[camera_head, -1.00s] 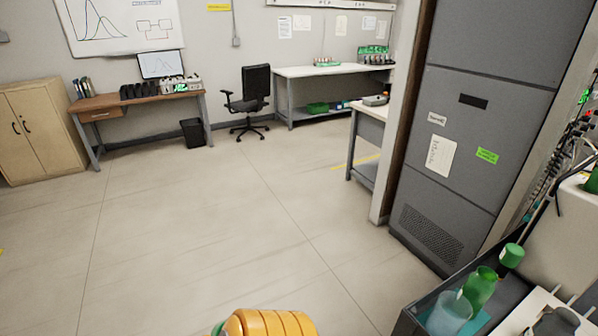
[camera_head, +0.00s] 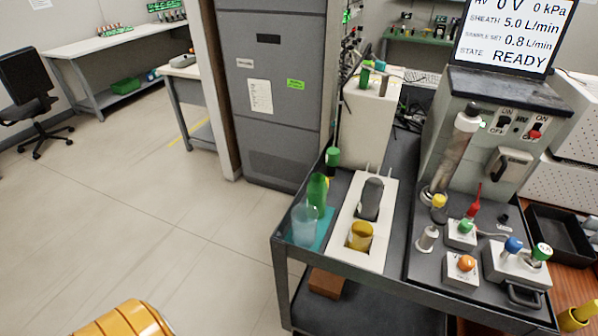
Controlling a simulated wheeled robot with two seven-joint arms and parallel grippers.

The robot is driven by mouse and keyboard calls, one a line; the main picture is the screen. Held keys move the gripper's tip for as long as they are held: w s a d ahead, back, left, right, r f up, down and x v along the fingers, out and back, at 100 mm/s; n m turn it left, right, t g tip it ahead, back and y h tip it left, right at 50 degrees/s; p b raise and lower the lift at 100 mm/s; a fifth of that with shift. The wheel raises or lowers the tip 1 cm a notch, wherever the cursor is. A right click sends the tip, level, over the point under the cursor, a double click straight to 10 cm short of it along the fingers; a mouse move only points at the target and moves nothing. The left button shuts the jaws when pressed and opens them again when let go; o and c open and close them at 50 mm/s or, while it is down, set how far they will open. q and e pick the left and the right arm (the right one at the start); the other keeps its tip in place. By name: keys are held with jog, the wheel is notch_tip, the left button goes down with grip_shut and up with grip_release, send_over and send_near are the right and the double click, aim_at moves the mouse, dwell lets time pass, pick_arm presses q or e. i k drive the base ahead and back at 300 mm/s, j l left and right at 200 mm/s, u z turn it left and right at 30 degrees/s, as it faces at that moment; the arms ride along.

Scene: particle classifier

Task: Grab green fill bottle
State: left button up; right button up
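A translucent green bottle (camera_head: 317,192) stands upright at the left end of the dark cart, behind a pale blue clear cup (camera_head: 304,222) on a teal mat (camera_head: 324,236). A green-capped dark bottle (camera_head: 333,158) stands just behind it. Another green-capped item (camera_head: 366,74) is on top of the beige box. No label shows which is the fill bottle. A yellow-orange part of my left arm shows at the lower left edge, well away from the cart. Neither gripper's fingers are visible.
To the right are an instrument with a READY screen (camera_head: 508,30) and several coloured knobs. A grey cabinet (camera_head: 268,150) stands behind. The floor left of the cart is clear.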

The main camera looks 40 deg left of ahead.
aim_at(316, 188)
jog(key=j+z, duration=0.2)
jog(key=j, duration=0.3)
jog(key=j+z, duration=0.25)
jog(key=j, duration=0.25)
jog(key=j+z, duration=0.2)
jog(key=j, duration=0.3)
jog(key=k+j+z, duration=0.2)
jog(key=j, duration=0.3)
jog(key=j+z, duration=0.2)
jog(key=j, duration=0.3)
jog(key=k+j+z, duration=0.25)
jog(key=j, duration=0.2)
jog(key=i, duration=0.1)
